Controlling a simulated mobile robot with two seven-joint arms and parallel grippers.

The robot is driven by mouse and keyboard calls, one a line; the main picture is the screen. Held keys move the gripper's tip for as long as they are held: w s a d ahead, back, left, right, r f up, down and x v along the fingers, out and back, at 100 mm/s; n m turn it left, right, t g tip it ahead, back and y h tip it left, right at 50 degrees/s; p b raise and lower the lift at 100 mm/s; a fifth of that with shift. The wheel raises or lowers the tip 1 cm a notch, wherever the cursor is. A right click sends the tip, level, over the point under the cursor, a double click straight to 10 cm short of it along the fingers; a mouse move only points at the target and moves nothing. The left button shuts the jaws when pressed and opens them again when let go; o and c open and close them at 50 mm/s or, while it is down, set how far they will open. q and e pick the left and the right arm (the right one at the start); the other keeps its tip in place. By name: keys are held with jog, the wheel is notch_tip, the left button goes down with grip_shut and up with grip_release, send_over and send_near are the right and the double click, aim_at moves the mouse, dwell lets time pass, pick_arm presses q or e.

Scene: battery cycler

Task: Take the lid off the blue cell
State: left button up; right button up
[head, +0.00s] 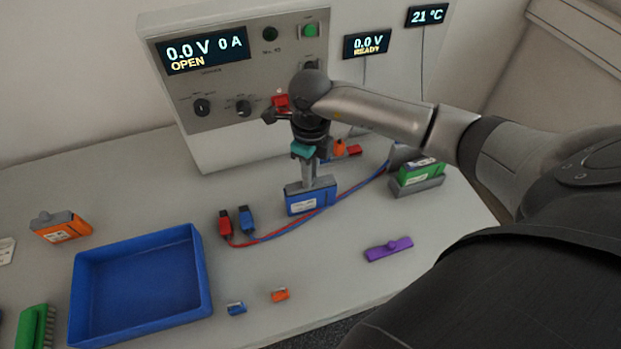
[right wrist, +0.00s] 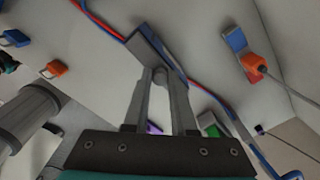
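The blue cell (head: 308,203) stands upright on the bench in front of the cycler, with its grey lid (head: 297,185) seated on top. My right gripper (head: 309,182) points straight down over it. The blue side of the cell is mostly hidden there. At the left edge of the right wrist view, a cropped dark and teal part (right wrist: 6,66) looks like my left gripper; its fingers cannot be made out.
Red and blue leads run close by the cell to a red clip (head: 226,222) and a blue clip (head: 247,220). A blue tray (head: 203,275) is at left, an orange cell (head: 62,229) behind it. A green cell (head: 421,173) and a purple bar (head: 389,249) are at right.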

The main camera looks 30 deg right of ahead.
grip_shut()
jog(key=shift+r, duration=0.1)
